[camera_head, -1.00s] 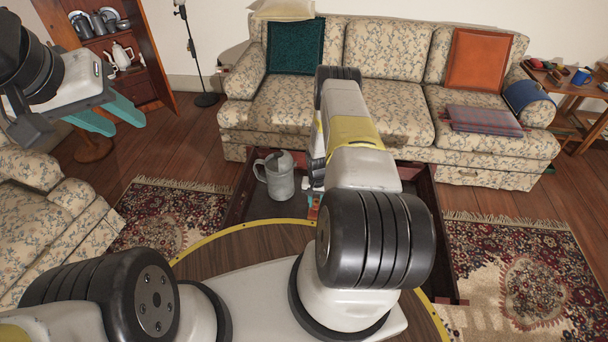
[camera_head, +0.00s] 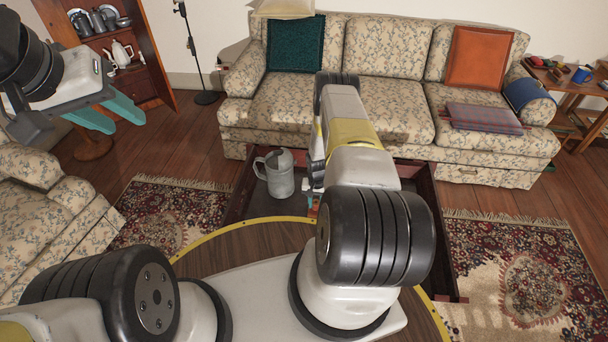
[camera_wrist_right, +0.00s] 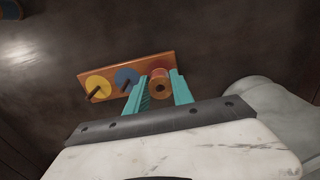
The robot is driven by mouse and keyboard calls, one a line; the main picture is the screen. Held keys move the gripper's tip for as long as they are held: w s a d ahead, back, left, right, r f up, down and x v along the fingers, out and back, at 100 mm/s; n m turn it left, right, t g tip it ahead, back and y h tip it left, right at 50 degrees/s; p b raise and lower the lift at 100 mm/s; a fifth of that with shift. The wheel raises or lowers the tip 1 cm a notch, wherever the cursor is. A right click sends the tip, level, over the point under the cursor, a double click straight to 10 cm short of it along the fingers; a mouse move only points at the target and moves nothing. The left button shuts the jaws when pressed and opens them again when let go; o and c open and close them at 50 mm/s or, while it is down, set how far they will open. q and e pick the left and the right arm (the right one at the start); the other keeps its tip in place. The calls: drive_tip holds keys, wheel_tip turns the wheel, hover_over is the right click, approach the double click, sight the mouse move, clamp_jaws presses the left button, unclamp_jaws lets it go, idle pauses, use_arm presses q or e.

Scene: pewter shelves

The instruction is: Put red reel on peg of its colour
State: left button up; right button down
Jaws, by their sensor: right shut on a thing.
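The red reel (camera_wrist_right: 160,75) sits between the two teal fingers of my right gripper (camera_wrist_right: 160,86) in the right wrist view, which are shut on it. The wooden peg board (camera_wrist_right: 110,76) lies just behind, with a peg on a yellow disc (camera_wrist_right: 96,84) at its left and a peg on a blue disc (camera_wrist_right: 124,76) beside it. The reel covers the board's right end; I cannot tell if a peg passes into it. In the head view my right gripper (camera_head: 312,202) is mostly hidden by my arm. My left gripper (camera_head: 127,126) is open and empty, away at upper left.
A grey metal jug (camera_head: 279,178) stands left of my right gripper in a dark, wooden-sided tray table (camera_head: 240,196); it also shows in the right wrist view (camera_wrist_right: 262,103). A flowered sofa (camera_head: 390,110) stands behind.

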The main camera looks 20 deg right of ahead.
drive_tip(key=shift+f, duration=0.25)
drive_tip(key=c, duration=1)
unclamp_jaws()
wheel_tip(320, 180, up, 8)
drive_tip(key=shift+f, duration=0.1)
